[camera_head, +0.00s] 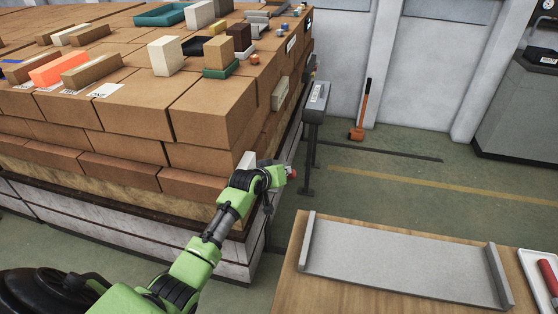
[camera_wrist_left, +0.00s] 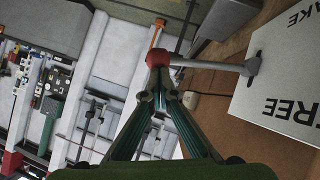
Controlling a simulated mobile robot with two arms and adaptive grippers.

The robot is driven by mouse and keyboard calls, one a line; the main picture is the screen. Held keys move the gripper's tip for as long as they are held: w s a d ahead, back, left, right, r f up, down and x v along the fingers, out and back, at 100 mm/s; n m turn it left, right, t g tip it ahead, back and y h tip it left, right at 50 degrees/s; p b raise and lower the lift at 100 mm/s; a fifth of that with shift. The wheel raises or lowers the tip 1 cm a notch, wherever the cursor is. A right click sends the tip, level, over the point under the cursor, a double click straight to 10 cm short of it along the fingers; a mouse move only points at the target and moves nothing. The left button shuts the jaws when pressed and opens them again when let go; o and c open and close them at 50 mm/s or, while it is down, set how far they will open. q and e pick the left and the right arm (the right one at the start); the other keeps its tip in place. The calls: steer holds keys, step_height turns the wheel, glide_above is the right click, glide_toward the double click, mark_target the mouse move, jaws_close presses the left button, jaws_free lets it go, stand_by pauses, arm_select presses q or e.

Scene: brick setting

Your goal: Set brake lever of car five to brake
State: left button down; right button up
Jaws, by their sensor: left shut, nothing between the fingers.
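The brake lever is a grey bar (camera_wrist_left: 215,65) with a red knob (camera_wrist_left: 180,60) at its end, in the left wrist view. It sticks out from a pivot beside a white plate (camera_wrist_left: 280,100) lettered FREE and, partly cut off, BRAKE. I cannot tell which setting the lever is at. My left gripper (camera_wrist_left: 160,82) is shut and empty, its fingertips right at the knob; I cannot tell whether they touch. In the head view my left gripper (camera_head: 281,177) is at the corner of the brick-loaded car (camera_head: 240,236), with the knob (camera_head: 292,171) by its tips. My right gripper is not in view.
A grey post-mounted box (camera_head: 317,98) stands just behind the lever. A wooden table (camera_head: 300,285) with a grey metal tray (camera_head: 400,262) is at the front right. Bricks (camera_head: 210,110) are stacked high on the car at the left. Floor beyond the post is mostly clear.

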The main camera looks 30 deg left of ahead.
mark_target(291, 178)
arm_select(q)
steer(key=f, duration=0.1)
steer(key=d+f+m+y, duration=0.1)
steer(key=f, duration=0.1)
steer(key=shift+w+d+f+g+y+p, duration=0.2)
steer(key=shift+d+g+y+p, duration=0.1)
steer(key=shift+g+y, duration=0.1)
steer(key=shift+m, duration=0.3)
step_height(291, 178, down, 5)
steer(key=shift+f+b, duration=0.15)
steer(key=shift+b, duration=0.85)
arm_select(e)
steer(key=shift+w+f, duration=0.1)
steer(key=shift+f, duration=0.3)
arm_select(q)
steer(key=shift+f, duration=0.15)
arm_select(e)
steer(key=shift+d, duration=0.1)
